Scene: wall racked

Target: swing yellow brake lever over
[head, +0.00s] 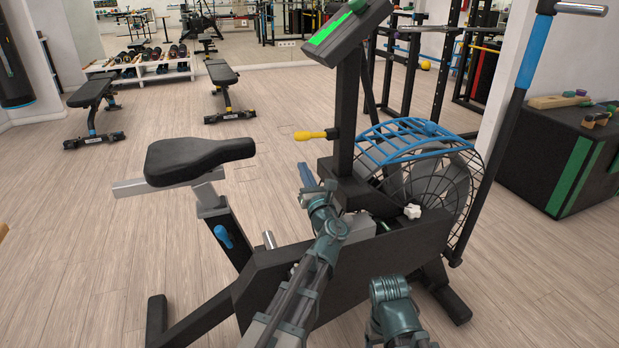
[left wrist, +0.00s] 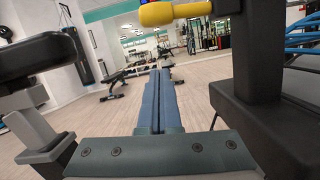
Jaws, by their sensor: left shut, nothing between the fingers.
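The yellow brake lever (head: 310,135) sticks out to the left from the black upright post of an exercise bike. It also shows at the top of the left wrist view (left wrist: 176,12), large and close, above and right of the fingertips. My left gripper (head: 304,168) is below the lever and apart from it. In the left wrist view its blue fingers (left wrist: 159,75) lie together with nothing between them. My right gripper is not in view; only part of my right arm shows at the bottom of the head view.
The bike's black saddle (head: 198,158) is left of my left gripper. The blue-topped fan cage (head: 425,160) is on the right, with a black handle pole (head: 497,140) beside it. A blue knob (head: 223,237) is on the seat post. Open floor lies left of the bike.

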